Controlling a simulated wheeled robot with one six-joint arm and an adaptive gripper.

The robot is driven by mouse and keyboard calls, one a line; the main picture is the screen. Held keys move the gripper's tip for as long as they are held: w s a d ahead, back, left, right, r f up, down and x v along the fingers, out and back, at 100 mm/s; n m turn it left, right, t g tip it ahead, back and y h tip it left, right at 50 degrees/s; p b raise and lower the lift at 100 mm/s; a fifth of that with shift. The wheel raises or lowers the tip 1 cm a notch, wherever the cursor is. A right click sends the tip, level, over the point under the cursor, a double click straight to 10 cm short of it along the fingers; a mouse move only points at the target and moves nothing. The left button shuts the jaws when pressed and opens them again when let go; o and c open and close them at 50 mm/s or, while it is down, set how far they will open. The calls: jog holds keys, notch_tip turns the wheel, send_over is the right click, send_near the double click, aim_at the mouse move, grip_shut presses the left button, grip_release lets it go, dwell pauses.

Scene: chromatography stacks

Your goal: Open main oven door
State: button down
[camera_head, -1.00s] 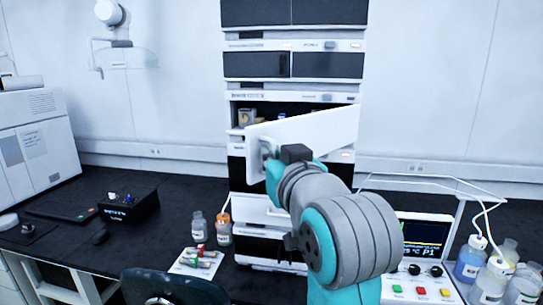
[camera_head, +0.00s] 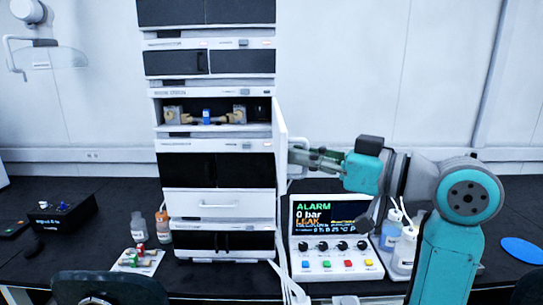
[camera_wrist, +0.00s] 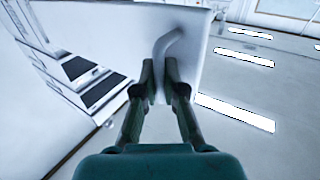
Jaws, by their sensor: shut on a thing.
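The main oven door (camera_head: 281,140) is swung wide open at the right side of the stack, seen nearly edge-on in the head view. The oven compartment (camera_head: 259,110) is exposed, with a column, fittings and a blue part inside. My gripper (camera_head: 298,155) is to the right of the door, on its outer face. In the wrist view my gripper (camera_wrist: 161,82) is shut on the curved door handle (camera_wrist: 168,44) near the edge of the white door panel (camera_wrist: 100,35). The fingertips hide part of the handle.
The chromatography stack (camera_head: 213,205) stands on the black bench. Small bottles (camera_head: 162,225) and vials on a white sheet lie left of the stack.

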jog(key=shift+w+d, duration=0.2)
jog(key=shift+d, duration=1.15)
jog(key=shift+w+d, duration=0.2)
jog(key=shift+d, duration=1.15)
jog(key=c, duration=1.5)
grip_release()
jog(key=shift+c, duration=0.2)
jog(key=v, duration=1.2)
jog(key=shift+f, duration=0.1)
